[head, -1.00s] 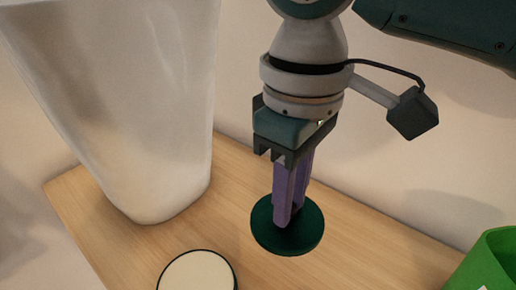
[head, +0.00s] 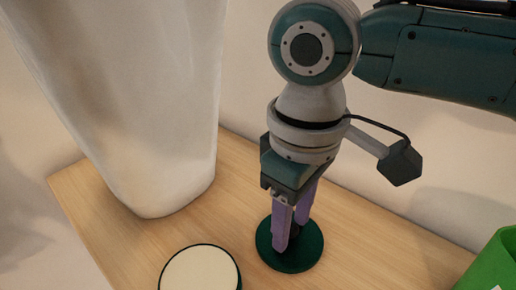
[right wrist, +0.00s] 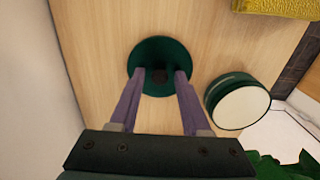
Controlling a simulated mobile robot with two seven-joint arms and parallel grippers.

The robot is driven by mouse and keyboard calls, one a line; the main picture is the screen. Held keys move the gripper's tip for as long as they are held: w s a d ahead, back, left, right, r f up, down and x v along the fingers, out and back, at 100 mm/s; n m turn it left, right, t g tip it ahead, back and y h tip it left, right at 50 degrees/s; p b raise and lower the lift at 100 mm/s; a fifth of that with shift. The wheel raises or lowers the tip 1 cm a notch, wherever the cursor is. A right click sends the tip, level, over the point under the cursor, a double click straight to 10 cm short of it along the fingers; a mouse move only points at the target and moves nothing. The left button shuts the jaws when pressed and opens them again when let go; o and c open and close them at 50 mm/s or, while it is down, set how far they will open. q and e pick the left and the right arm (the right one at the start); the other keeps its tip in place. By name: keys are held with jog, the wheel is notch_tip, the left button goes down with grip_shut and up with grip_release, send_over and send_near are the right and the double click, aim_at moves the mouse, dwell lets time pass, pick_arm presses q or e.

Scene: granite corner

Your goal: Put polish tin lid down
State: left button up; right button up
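The polish tin lid (head: 312,256) is a dark green disc with a dark knob in its middle. It lies flat and appears to rest on the wooden top; it also shows in the right wrist view (right wrist: 160,45). My right gripper (head: 290,240) points down over it. Its purple fingers stand on either side of the knob, with small gaps showing in the right wrist view (right wrist: 160,76), so it looks open. The round tin (head: 200,272), cream on top with a green side, sits left of the lid in the head view. My left gripper is out of view.
A tall whitish vessel (head: 150,130) stands at the left on the wooden top (head: 240,180). A bright green object (head: 490,265) is at the lower right. The right wrist view shows a yellow object (right wrist: 280,7) in a corner. Bare wood lies around the lid.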

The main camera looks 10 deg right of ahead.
aim_at(292, 228)
jog(key=shift+o, duration=0.3)
notch_tip(292, 228, up, 8)
jog(key=shift+f+p, duration=0.2)
jog(key=shift+p, duration=0.55)
jog(key=shift+r, duration=0.1)
